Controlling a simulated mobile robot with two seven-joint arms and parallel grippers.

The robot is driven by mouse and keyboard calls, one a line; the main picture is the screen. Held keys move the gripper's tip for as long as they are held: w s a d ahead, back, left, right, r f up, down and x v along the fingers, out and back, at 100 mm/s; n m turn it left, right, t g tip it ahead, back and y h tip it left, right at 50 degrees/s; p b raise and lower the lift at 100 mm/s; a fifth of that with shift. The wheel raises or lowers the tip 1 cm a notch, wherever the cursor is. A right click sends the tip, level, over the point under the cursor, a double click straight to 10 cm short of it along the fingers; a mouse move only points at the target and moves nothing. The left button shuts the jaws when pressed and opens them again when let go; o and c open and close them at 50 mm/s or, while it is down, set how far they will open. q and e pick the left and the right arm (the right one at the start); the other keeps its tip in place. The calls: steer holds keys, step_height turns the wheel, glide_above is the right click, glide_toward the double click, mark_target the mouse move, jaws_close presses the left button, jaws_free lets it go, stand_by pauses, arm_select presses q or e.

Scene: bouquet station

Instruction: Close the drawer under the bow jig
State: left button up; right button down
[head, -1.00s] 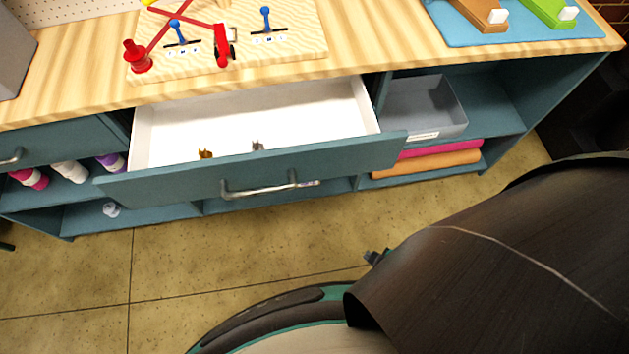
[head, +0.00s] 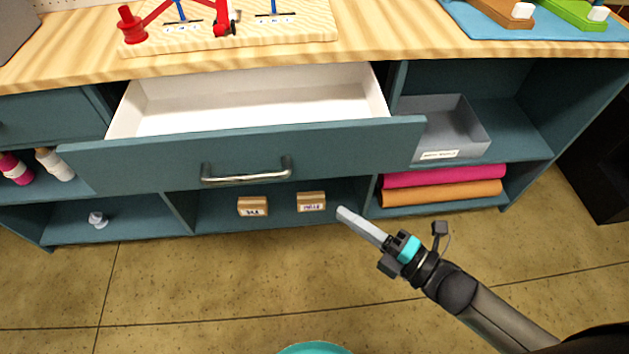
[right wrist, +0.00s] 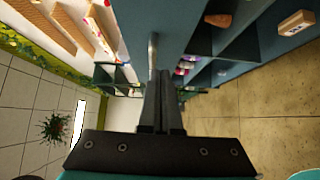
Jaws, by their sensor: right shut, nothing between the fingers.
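The teal drawer (head: 245,155) under the bow jig (head: 230,37) stands pulled out, its white inside (head: 260,100) showing. The part just behind its front is hidden. Its silver bar handle (head: 246,176) is on the front and also shows in the right wrist view (right wrist: 153,50). The jig is a wooden board with red and blue parts on the worktop. My right gripper (head: 345,214) is shut and empty, in front of the cabinet, lower than the handle and to its right. In the right wrist view its fingers (right wrist: 161,76) lie together, pointing towards the handle. My left gripper is not in view.
A grey bin (head: 445,128) and pink and orange rolls (head: 443,188) sit on shelves right of the drawer. Two small labelled boxes (head: 253,207) (head: 312,202) stand on the shelf below. Spools (head: 55,165) are at left.

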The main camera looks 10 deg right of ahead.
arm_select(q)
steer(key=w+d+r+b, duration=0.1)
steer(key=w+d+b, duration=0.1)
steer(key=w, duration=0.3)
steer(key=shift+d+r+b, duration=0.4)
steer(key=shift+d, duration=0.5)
arm_select(e)
steer(key=shift+w+d+x, duration=0.35)
steer(key=shift+x, duration=1.75)
steer(key=shift+w+d+x, duration=0.3)
steer(key=shift+d+x, duration=0.05)
steer(key=shift+x, duration=1.75)
steer(key=shift+w+d+x, duration=0.35)
steer(key=shift+x, duration=1.75)
